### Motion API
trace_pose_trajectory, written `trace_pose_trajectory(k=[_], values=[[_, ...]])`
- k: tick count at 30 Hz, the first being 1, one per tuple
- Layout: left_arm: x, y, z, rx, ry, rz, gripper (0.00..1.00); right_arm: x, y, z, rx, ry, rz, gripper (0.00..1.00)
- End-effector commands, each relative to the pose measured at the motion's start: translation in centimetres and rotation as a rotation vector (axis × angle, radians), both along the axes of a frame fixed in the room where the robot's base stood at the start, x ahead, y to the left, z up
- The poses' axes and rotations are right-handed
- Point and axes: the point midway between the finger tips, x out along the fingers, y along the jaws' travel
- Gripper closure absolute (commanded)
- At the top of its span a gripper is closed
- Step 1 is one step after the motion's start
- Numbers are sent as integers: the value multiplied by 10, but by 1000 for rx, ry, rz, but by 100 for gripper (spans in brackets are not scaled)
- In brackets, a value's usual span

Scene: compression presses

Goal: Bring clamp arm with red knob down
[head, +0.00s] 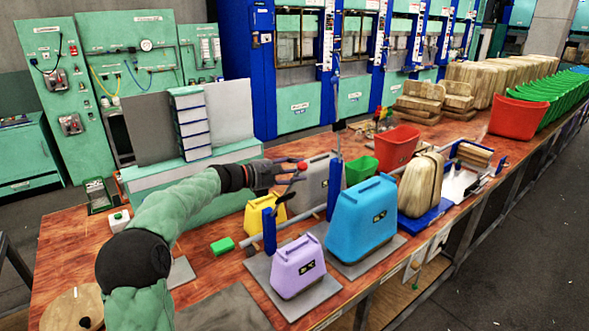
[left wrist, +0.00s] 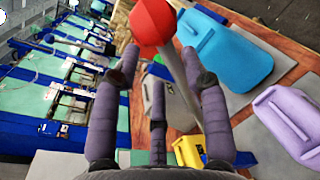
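The red knob (head: 302,165) sits at the fingertips of my left gripper (head: 292,168) in the head view. In the left wrist view the red knob (left wrist: 153,22) is large, just beyond the fingertips. Its grey clamp arm (left wrist: 178,75) runs down from it, close to the right-hand finger. The fingers of my left gripper (left wrist: 158,55) are spread, with the knob in front of the gap; I cannot tell whether any finger touches it. In the head view the lower part of the clamp arm is hard to make out near the blue post (head: 269,231). My right gripper is not in view.
A purple bag-shaped piece (head: 298,266), a larger blue one (head: 361,220) and a yellow one (head: 264,213) stand close below the gripper. Another blue post (head: 334,186) rises beside the large blue piece. A red bin (head: 396,148) stands farther back.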

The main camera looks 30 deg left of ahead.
Motion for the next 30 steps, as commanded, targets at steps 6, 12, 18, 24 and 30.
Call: trace_pose_trajectory(k=[6, 12, 18, 24, 30], values=[[-2, 2, 1, 0, -2, 2, 57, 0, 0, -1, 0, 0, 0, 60], [-10, 9, 1, 1, -3, 2, 57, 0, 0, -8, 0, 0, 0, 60], [-20, 15, 2, 1, -1, 2, 57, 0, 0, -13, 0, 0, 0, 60], [-30, 22, 4, 2, -1, 2, 57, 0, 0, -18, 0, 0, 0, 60], [-39, 29, 6, 0, 0, 2, 57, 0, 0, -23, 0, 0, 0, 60]])
